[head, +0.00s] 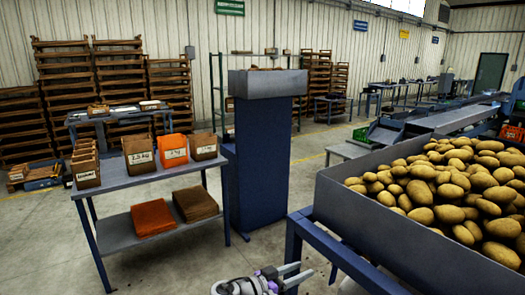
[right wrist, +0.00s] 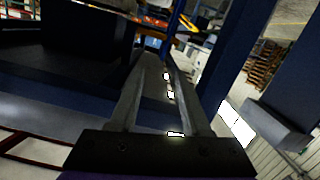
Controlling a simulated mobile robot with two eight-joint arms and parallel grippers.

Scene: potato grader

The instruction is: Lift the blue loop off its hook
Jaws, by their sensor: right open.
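I cannot make out the blue loop or its hook in either view. My right gripper (head: 303,273) is at the bottom of the head view, in front of the blue frame of the potato bin. Its two grey fingers point to the right and stand apart with nothing visible between them. In the right wrist view the right gripper (right wrist: 161,62) reaches toward dark blue beams, its fingers open and empty. My left gripper is in neither view.
A metal bin (head: 385,225) full of potatoes (head: 450,185) stands at the right on blue legs. A tall blue cabinet (head: 262,155) stands in the middle. A grey table (head: 140,180) with labelled bags is at the left.

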